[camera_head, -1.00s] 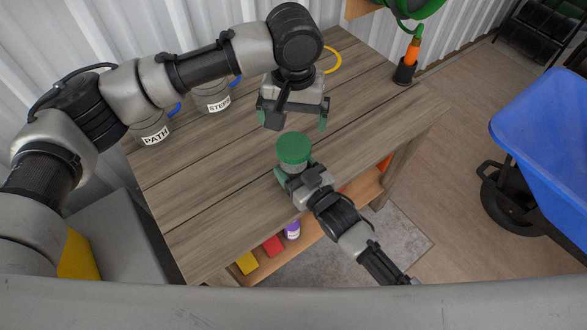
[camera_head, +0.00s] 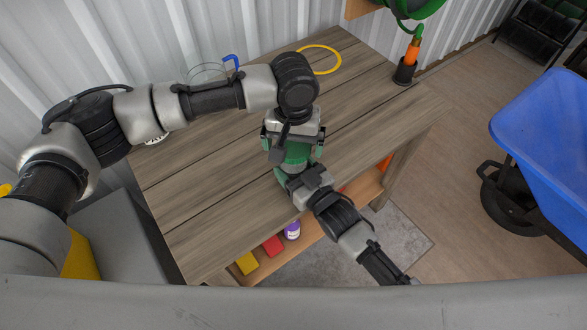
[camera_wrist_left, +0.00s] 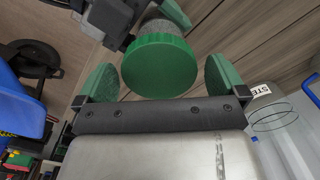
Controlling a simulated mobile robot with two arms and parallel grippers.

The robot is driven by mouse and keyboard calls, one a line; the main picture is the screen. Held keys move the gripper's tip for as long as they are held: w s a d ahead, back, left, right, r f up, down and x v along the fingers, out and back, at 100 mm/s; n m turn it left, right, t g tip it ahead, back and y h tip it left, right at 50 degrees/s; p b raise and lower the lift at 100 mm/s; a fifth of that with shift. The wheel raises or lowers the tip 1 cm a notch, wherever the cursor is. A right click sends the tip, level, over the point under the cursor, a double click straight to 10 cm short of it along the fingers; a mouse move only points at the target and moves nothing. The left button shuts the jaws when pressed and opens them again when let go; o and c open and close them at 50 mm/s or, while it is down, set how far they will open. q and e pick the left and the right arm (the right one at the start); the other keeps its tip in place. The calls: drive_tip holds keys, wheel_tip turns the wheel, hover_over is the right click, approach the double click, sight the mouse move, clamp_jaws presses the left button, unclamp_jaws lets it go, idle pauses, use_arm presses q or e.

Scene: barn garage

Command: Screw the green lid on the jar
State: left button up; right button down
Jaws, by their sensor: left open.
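The green lid (camera_head: 297,153) sits on top of the jar, upright above the workbench. It also shows in the left wrist view (camera_wrist_left: 160,66), with the grey jar (camera_wrist_left: 160,28) behind it. I cannot tell how tightly the lid is seated. My left gripper (camera_head: 294,147) is open above the lid, and its green fingers stand on either side of it with gaps in the left wrist view (camera_wrist_left: 160,82). My right gripper (camera_head: 296,170) comes from the front and is shut on the jar below the lid; the jar is mostly hidden in the head view.
The wooden workbench (camera_head: 200,200) is clear at left and right. A yellow ring (camera_head: 320,47) lies at the back. An orange-handled tool in a black cup (camera_head: 404,70) stands at the far right corner. A blue wheelbarrow (camera_head: 545,125) stands right.

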use_arm(q)
drive_tip(key=shift+c, duration=0.5)
drive_tip(key=c, duration=0.9)
drive_tip(key=shift+o, duration=0.2)
drive_tip(key=m, duration=1.7)
drive_tip(key=shift+m, duration=0.3)
drive_tip(key=o, duration=1)
drive_tip(key=shift+c, duration=0.2)
